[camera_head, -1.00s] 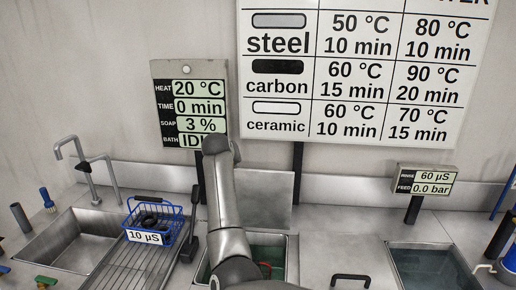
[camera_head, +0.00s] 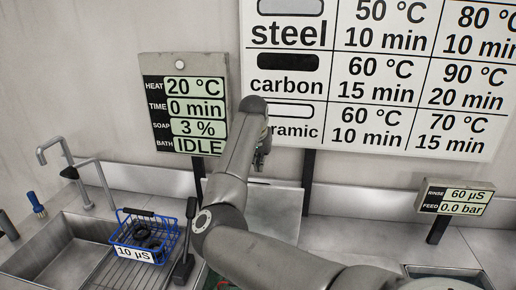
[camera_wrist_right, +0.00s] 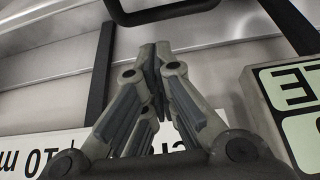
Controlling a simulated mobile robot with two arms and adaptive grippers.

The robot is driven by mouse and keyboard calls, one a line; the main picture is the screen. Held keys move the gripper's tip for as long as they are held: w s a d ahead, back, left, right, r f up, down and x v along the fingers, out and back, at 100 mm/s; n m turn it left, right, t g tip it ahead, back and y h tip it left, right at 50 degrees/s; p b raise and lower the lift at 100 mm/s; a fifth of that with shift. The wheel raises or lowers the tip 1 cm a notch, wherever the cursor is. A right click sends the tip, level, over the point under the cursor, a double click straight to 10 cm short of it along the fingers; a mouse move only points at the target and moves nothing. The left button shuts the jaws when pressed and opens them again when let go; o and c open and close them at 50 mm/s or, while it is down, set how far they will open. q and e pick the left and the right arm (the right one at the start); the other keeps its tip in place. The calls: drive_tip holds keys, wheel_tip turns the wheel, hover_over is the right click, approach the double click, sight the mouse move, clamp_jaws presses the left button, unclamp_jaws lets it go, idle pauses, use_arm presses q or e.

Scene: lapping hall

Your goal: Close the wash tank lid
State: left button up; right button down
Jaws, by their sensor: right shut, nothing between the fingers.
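The wash tank lid (camera_head: 284,208) is a flat grey metal panel that stands raised at the back of the counter, partly hidden behind my right arm. The tank under it is almost wholly covered by my arm; only a sliver of its green inside (camera_head: 218,282) shows. My right gripper (camera_head: 262,158) is above the lid's upper edge, in front of the wall signs. In the wrist view its fingers (camera_wrist_right: 155,52) are shut and empty. A dark bar handle (camera_wrist_right: 162,14) shows just beyond the fingertips, apart from them. My left gripper is not in view.
A bath display (camera_head: 185,115) on a post stands left of my arm, with a large chart (camera_head: 380,75) behind. A blue basket (camera_head: 145,236) of dark parts sits at left by the sink (camera_head: 50,262). A rinse display (camera_head: 452,199) and another tank (camera_head: 440,271) are at right.

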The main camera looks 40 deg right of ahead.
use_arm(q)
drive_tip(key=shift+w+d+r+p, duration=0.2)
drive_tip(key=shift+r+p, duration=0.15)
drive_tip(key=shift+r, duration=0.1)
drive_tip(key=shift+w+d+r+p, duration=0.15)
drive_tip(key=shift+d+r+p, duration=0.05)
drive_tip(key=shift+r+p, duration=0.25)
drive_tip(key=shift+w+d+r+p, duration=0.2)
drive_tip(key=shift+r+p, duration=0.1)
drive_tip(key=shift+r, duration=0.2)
use_arm(e)
drive_tip(key=shift+s+a+f, duration=0.9)
drive_tip(key=shift+a+f, duration=0.25)
